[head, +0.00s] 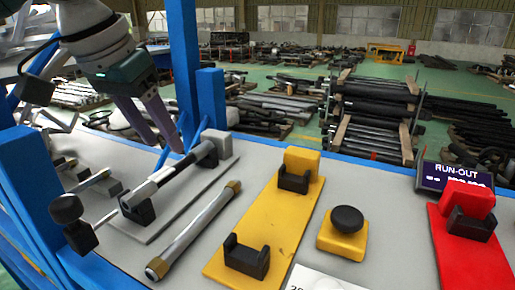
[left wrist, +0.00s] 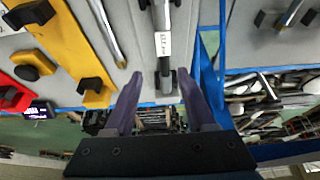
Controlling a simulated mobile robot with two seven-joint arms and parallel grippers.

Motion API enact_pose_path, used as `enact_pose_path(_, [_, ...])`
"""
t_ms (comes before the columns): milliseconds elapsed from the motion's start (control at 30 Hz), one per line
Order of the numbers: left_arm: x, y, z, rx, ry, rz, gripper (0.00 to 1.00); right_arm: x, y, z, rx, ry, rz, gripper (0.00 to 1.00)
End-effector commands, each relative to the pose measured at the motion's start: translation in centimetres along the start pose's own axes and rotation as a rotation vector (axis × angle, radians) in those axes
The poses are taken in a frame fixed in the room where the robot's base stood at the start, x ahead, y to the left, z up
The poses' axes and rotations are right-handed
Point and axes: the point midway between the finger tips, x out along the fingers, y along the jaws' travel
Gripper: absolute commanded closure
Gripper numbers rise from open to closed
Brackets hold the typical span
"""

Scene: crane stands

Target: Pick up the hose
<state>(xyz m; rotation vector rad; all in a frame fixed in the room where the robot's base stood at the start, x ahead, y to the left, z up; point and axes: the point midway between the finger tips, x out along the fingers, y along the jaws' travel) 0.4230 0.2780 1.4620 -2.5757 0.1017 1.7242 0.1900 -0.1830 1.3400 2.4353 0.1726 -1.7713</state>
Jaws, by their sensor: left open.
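The hose (head: 198,228) is a grey tube with brass ends. It lies diagonally on the grey bench top between the grey fixture and the yellow plate. It also shows in the left wrist view (left wrist: 104,27), at upper left, outside the jaws. My left gripper (head: 168,138) is open and empty, with purple fingers pointing down near the far end of the grey fixture. In the left wrist view its fingertips (left wrist: 159,76) spread either side of that fixture's end, apart from the hose. My right gripper is not in view.
The grey fixture (head: 152,187) holds a dark rod beside the hose. A yellow plate (head: 285,212) with black cradles is on its other side. A yellow block with a black knob (head: 345,222), a red plate (head: 470,250) and a RUN-OUT display (head: 455,178) stand rightward. A blue post (head: 184,70) rises behind.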

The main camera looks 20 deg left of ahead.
Motion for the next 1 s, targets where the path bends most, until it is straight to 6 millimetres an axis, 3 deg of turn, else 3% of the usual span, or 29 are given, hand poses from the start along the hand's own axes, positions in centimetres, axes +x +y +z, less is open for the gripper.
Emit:
enact_pose_path(367, [3.6,-0.8,0.0,0.0,-0.003,-0.001,0.44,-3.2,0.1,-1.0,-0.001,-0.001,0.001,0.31])
enact_pose_path(500, [5.5,-0.7,0.1,0.002,-0.001,0.0,0.44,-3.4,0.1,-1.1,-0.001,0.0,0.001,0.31])
enact_pose_path(833, [6.3,-0.8,0.2,0.005,0.001,-0.002,0.44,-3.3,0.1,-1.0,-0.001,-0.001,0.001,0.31])
enact_pose_path(1000, [6.2,-0.8,0.1,0.004,0.001,-0.002,0.63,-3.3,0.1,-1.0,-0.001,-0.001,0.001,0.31])
